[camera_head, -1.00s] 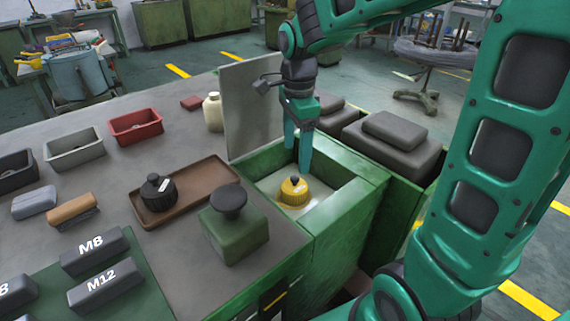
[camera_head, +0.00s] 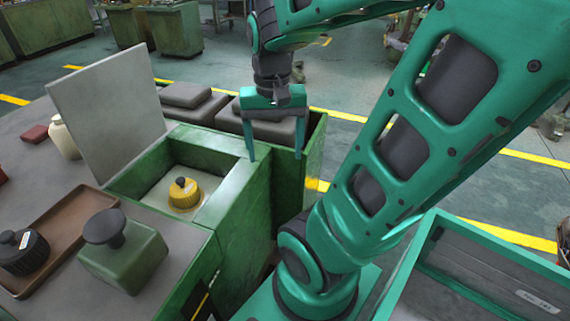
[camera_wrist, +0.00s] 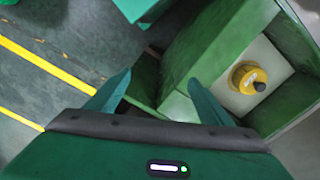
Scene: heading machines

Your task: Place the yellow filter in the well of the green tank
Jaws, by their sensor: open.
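The yellow filter (camera_head: 184,193), with a dark knob on top, stands upright on the pale floor of the well in the green tank (camera_head: 232,196). It also shows in the wrist view (camera_wrist: 246,78), right of my fingers. The tank's grey lid (camera_head: 108,115) stands raised at the left of the well. My gripper (camera_head: 275,155) is open and empty, above and to the right of the well, near the tank's right wall. Nothing is between its fingers.
A green block-shaped container with a dark knob (camera_head: 122,250) stands left of the tank front. A brown tray (camera_head: 62,215) holds a black filter (camera_head: 22,252). Grey blocks (camera_head: 195,105) lie behind the tank. A teal-edged bin (camera_head: 480,270) is at lower right.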

